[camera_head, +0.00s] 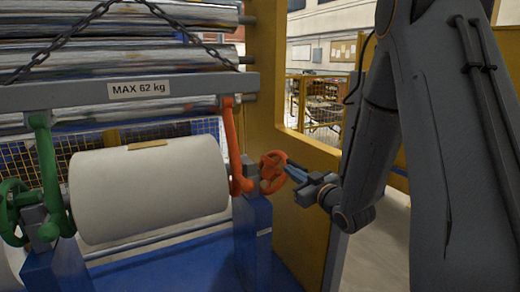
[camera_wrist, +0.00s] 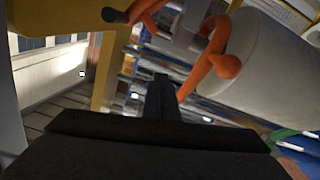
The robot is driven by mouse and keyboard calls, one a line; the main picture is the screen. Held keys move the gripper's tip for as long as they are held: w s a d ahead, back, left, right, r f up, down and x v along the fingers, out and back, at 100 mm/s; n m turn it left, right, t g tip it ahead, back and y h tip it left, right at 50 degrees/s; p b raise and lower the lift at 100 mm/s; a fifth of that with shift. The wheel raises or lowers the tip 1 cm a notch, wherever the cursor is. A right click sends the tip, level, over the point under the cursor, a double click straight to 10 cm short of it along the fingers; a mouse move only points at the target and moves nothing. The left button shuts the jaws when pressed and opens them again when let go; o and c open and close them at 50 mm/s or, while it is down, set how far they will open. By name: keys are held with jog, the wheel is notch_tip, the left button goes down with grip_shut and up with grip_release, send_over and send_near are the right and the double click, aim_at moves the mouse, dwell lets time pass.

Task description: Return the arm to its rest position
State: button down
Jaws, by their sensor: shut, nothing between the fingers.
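My gripper (camera_head: 291,170) is at the end of my grey arm, which fills the right side of the head view. It points left, close to the red-orange handwheel (camera_head: 272,171); I cannot tell whether it touches it. The gripper is shut with nothing in it. In the wrist view the shut gripper (camera_wrist: 161,82) shows dark at the middle. The orange lever (camera_head: 234,150) stands upright beside the right end of the white roll (camera_head: 150,187). The lever (camera_wrist: 222,62) and the roll (camera_wrist: 268,70) also show in the wrist view.
A grey beam (camera_head: 60,97) marked "MAX 62 kg" hangs from a chain over the roll. A green lever (camera_head: 47,170) and green handwheel (camera_head: 14,210) are at the left. A blue stand (camera_head: 252,240) and yellow frame (camera_head: 300,225) are close to my gripper.

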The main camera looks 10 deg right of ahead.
jog(key=s+d+f+m+g+h, duration=0.1)
jog(key=s+f+m+g+h, duration=0.4)
jog(key=s+f+g, duration=0.5)
jog(key=s+a+g, duration=0.2)
jog(key=s+g, duration=0.1)
jog(key=s, duration=0.8)
jog(key=s+a+m+g, duration=0.1)
jog(key=s+g, duration=0.3)
jog(key=s, duration=0.7)
jog(key=shift+s+a+f+h, duration=0.2)
jog(key=shift+a+f+h, duration=0.1)
jog(key=shift+a, duration=0.45)
